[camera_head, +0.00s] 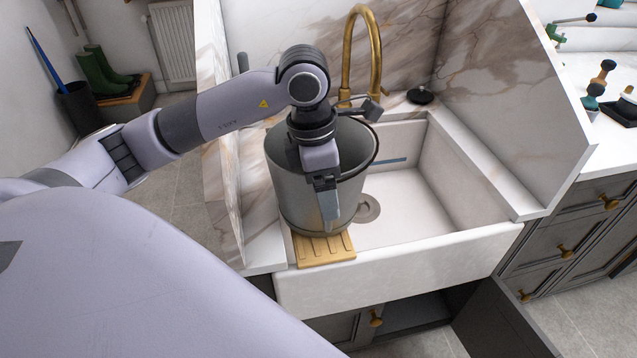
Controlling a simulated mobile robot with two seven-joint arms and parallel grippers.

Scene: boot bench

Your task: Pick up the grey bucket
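The grey bucket (287,196) stands upright at the left part of the white sink, its base at a wooden slatted board (325,252). Its dark handle (374,150) curves around the right side of the rim. My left arm reaches in from the left, and my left gripper (330,212) points down in front of the bucket's near wall, overlapping it in the picture. I cannot tell whether the fingers touch the bucket or whether they are open. My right gripper is not in view.
The white sink (470,262) has a free basin to the right, with a drain (367,207). A brass tap (378,60) rises behind the bucket. Marble panels stand left, behind and right. A cabinet door (497,318) hangs open below. Green boots (97,72) stand far left.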

